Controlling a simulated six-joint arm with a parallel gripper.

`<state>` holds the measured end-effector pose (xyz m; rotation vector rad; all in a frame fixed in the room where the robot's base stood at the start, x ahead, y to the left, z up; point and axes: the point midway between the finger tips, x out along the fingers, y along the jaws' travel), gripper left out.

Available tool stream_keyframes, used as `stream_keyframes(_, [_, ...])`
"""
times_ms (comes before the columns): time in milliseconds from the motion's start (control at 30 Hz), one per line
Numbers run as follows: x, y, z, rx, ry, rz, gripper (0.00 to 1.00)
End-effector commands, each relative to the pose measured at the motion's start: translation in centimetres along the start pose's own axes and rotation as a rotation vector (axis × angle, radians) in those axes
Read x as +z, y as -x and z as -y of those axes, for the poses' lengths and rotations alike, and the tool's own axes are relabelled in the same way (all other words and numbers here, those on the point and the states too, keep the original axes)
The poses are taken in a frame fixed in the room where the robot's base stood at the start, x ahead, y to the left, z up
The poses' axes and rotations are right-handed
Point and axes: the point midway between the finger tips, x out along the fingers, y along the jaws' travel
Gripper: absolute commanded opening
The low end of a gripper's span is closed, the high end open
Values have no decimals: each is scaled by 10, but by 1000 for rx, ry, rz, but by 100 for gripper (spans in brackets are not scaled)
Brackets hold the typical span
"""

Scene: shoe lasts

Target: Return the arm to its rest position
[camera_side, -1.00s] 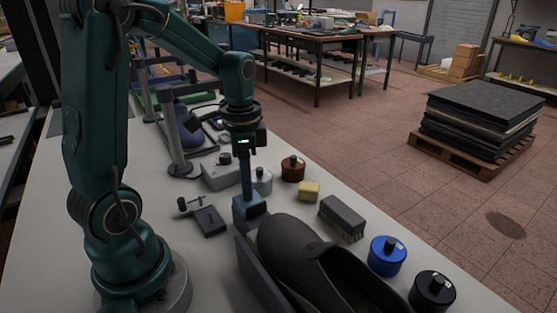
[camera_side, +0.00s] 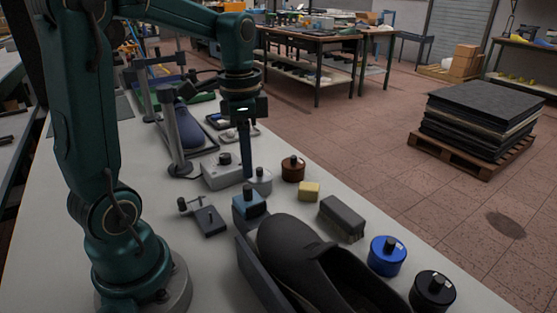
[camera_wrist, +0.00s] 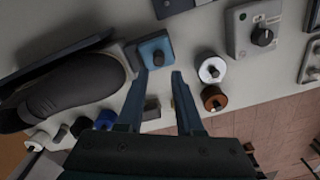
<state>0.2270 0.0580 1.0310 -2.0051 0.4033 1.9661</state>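My gripper (camera_side: 247,177) hangs upright above the bench, fingers pointing down, with nothing between them. In the wrist view my gripper (camera_wrist: 160,72) shows two fingers apart, with a clear gap. A light blue block with a dark knob (camera_side: 249,204) stands on the bench below the fingertips, apart from them. The block also shows just beyond the fingertips in the wrist view (camera_wrist: 151,45). A dark shoe (camera_side: 290,245) lies beside the block, behind a grey upright plate (camera_side: 258,277). It also shows at left in the wrist view (camera_wrist: 70,85).
On the bench stand a brown pot (camera_side: 293,169), a yellow block (camera_side: 309,191), a dark grey block (camera_side: 342,218), a blue pot (camera_side: 387,256), a black pot (camera_side: 432,291) and a grey control box (camera_side: 222,172). A grey post (camera_side: 173,130) rises behind.

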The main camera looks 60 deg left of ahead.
Motion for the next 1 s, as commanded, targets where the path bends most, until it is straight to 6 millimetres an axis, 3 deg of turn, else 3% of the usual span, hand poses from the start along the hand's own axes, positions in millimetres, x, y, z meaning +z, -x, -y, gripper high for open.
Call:
stream_keyframes(300, [1,36,-66,-136,-71,-193,36])
stream_keyframes(533, [18,34,-108,-150,100,-380,36])
stream_keyframes(800, [25,17,-119,-93,375,-457,36])
stream_keyframes(1000, [24,18,-118,-85,415,-466,36])
